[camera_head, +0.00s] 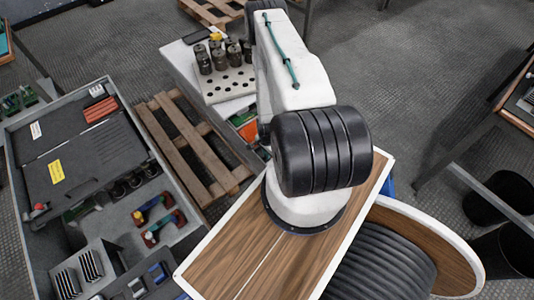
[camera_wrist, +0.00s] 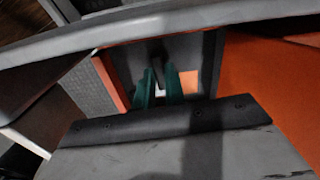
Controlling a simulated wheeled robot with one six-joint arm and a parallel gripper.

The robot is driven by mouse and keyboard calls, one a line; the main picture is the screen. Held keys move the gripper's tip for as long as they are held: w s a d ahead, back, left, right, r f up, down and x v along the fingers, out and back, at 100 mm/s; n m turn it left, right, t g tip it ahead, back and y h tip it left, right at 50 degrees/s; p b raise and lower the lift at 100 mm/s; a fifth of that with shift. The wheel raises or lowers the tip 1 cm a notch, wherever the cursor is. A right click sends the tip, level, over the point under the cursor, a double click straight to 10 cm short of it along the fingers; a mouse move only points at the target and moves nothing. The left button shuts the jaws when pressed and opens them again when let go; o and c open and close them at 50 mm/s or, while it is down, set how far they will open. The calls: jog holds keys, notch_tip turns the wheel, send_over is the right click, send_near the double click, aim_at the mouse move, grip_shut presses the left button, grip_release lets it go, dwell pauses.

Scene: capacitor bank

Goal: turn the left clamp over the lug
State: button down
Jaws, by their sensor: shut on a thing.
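My gripper (camera_wrist: 160,85) shows in the wrist view as two dark teal fingers close together. They are shut on a narrow grey piece (camera_wrist: 158,72) that stands up between them. It seems to be the left clamp, but the dim view shows only a small part of it. The lug cannot be made out in either view. In the head view my own arm hides the gripper and what it holds.
In the wrist view a grey bar (camera_wrist: 190,22) crosses the top and an orange panel (camera_wrist: 265,85) stands close on the right. In the head view a grey tray bench (camera_head: 75,150) and a wooden pallet (camera_head: 190,145) lie left, with a white table (camera_head: 195,62) behind.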

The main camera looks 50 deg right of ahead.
jog(key=shift+m, duration=0.5)
jog(key=c, duration=1.7)
grip_release()
jog(key=shift+c, duration=0.2)
jog(key=shift+r, duration=0.1)
notch_tip(320, 180, up, 8)
jog(key=shift+f, duration=0.2)
